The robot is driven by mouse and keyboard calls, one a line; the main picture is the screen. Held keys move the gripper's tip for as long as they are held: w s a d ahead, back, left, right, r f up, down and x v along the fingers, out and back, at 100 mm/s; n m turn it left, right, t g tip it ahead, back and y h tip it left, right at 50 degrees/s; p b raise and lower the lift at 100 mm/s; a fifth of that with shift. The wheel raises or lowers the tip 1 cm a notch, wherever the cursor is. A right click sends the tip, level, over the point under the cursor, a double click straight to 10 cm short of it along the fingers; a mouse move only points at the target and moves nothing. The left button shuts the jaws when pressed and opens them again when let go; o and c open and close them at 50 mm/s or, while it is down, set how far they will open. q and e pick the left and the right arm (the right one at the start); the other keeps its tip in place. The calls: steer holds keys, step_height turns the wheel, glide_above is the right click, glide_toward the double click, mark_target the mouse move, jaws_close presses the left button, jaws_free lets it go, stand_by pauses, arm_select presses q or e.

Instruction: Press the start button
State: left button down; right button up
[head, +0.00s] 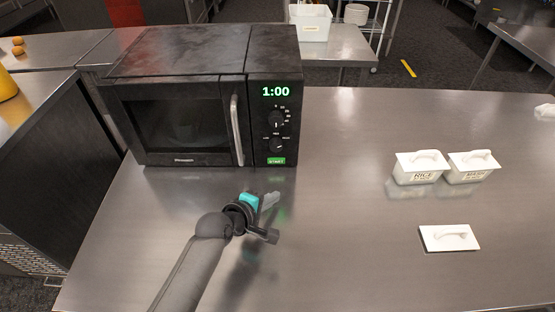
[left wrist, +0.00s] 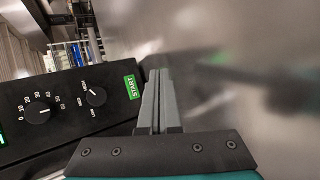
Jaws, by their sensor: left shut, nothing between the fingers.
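A black microwave (head: 180,115) stands on the steel counter, its door shut and its display reading 1:00. The green start button (head: 277,161) is at the bottom of its control panel, below two dials. In the left wrist view the start button (left wrist: 130,87) is just left of the fingertips. My left gripper (head: 270,201) is in front of the panel, over the counter and apart from the button in the head view. Its fingers (left wrist: 158,75) are shut with nothing between them. My right gripper is not in view.
Two white lidded containers (head: 418,168) (head: 472,167), one labelled RICE, stand on the right of the steel counter (head: 340,240). A white lid with a handle (head: 449,237) lies in front of them. The counter between microwave and containers is clear.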

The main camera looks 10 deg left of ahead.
mark_target(276, 161)
arm_select(q)
steer(key=shift+w, duration=0.1)
steer(key=shift+w+f, duration=0.1)
steer(key=shift+w, duration=0.15)
steer(key=w+b, duration=0.1)
steer(key=w, duration=0.1)
steer(key=w+a+b, duration=0.1)
steer(key=w+b, duration=0.3)
steer(key=w, duration=0.1)
steer(key=shift+a, duration=0.25)
steer(key=shift+w+a, duration=0.1)
steer(key=shift+w, duration=0.4)
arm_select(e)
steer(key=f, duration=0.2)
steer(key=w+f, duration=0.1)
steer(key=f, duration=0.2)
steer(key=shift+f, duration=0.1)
arm_select(q)
steer(key=shift+w, duration=0.2)
stand_by(0.5)
steer(key=shift+w, duration=0.25)
steer(key=shift+a, duration=0.1)
